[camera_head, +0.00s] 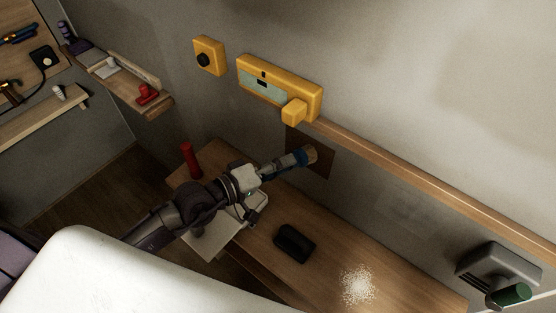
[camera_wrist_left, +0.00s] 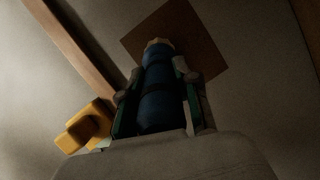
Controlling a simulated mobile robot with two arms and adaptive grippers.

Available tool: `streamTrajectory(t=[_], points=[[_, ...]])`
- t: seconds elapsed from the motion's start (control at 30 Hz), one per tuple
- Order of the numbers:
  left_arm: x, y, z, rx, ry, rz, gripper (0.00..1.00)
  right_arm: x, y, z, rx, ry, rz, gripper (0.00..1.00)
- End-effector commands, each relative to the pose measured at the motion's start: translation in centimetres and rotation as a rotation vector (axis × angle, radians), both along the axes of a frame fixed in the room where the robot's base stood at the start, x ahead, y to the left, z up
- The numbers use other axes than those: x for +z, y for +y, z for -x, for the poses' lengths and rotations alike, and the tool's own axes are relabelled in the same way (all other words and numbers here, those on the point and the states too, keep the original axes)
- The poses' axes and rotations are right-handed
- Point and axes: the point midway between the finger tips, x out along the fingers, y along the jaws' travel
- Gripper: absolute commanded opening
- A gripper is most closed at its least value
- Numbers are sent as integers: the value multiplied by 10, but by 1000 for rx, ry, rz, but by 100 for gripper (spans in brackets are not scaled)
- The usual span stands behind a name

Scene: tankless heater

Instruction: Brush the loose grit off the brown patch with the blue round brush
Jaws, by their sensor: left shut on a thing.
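The brown patch (camera_head: 322,165) is a dark square on the grey wall, just below the wooden rail. It also shows in the left wrist view (camera_wrist_left: 203,48). My left gripper (camera_head: 285,165) is shut on the blue round brush (camera_head: 300,157), whose pale bristle end points at the patch. In the left wrist view the brush (camera_wrist_left: 158,95) lies between the two fingers, its tip overlapping the patch. I cannot tell whether the bristles touch it. No separate grit can be made out on the patch. My right gripper is not in view.
A yellow level-like box (camera_head: 280,82) sits above the rail (camera_head: 420,184). On the bench (camera_head: 330,245) are a black block (camera_head: 294,243), a pile of white grains (camera_head: 357,286) and a red cylinder (camera_head: 190,160). A grey wall unit (camera_head: 498,270) holds a green cylinder at right.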

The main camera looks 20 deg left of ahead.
Motion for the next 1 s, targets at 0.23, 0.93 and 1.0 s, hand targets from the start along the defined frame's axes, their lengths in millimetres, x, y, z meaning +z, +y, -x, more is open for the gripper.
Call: streamTrajectory(t=[0.23, 0.93, 1.0], points=[[0, 0, 0, 0, -1, -1, 0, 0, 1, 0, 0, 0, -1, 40], [0, 28, -12, 0, -1, -1, 0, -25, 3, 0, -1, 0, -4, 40], [0, 28, -12, 0, -1, -1, 0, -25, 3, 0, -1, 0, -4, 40]])
